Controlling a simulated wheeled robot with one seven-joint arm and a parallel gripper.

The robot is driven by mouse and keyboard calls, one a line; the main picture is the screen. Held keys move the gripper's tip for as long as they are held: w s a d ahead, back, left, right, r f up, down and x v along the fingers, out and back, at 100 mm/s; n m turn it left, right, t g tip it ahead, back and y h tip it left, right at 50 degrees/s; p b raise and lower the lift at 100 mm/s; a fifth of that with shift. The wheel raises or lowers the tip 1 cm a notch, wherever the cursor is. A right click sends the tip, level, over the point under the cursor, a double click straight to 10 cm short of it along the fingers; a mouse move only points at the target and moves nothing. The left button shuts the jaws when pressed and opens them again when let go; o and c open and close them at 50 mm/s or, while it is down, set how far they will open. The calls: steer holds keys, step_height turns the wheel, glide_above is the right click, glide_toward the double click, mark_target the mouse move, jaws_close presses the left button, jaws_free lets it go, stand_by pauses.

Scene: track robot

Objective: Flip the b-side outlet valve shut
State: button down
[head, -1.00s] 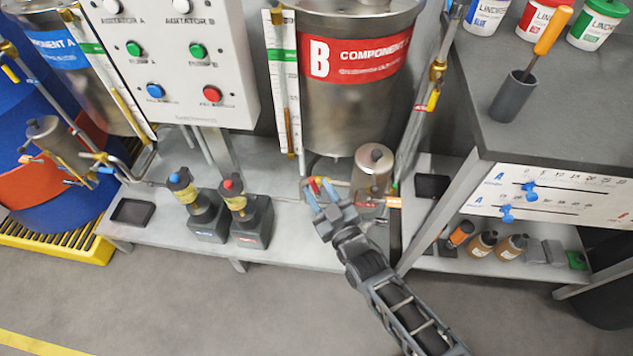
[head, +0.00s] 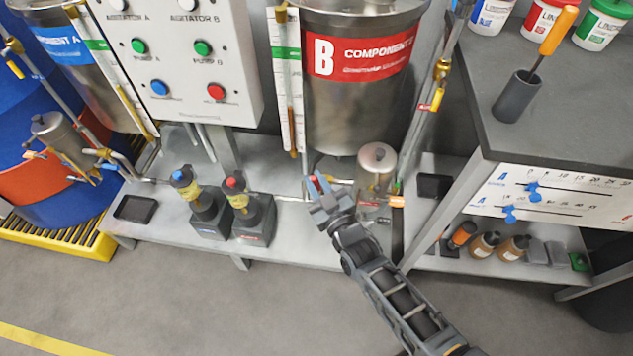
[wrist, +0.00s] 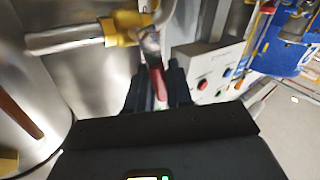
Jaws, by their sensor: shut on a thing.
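The b-side outlet valve shows in the wrist view as a yellow body (wrist: 122,30) on a pale metal pipe, with a red lever (wrist: 158,82). The lever stands between the two dark fingers of my gripper (wrist: 157,90), which are shut on it. In the head view my gripper (head: 319,185) is low in front of the steel component B tank (head: 350,110), below its bottom edge. A bit of red shows at the fingertips there. My gripper hides most of the valve in that view, and the lever's exact angle is hard to tell.
A small steel canister (head: 376,165) stands close right of my gripper. Two small pumps (head: 243,210) stand to the left on the low grey bench (head: 285,248). A control panel (head: 175,55) is at upper left. A workbench (head: 560,110) is at right.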

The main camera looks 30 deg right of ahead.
steer(key=b, duration=0.1)
steer(key=m+b, duration=0.1)
steer(key=b, duration=0.1)
steer(key=shift+s+d+f+t, duration=0.2)
steer(key=shift+f+t, duration=0.15)
steer(key=shift+t, duration=0.05)
steer(key=shift+s+d+r+m+t+b, duration=0.1)
steer(key=shift+d+r+m+t+b, duration=0.15)
steer(key=shift+m+b, duration=0.5)
steer(key=shift+r+t+b, duration=0.15)
steer(key=shift+t+b, duration=0.1)
steer(key=shift+b, duration=0.05)
steer(key=c, duration=1.1)
jaws_free()
steer(key=shift+c, duration=0.2)
steer(key=shift+s, duration=0.1)
steer(key=s+f, duration=0.1)
steer(key=s, duration=0.6)
steer(key=shift+s, duration=0.35)
steer(key=shift+a+f, duration=0.1)
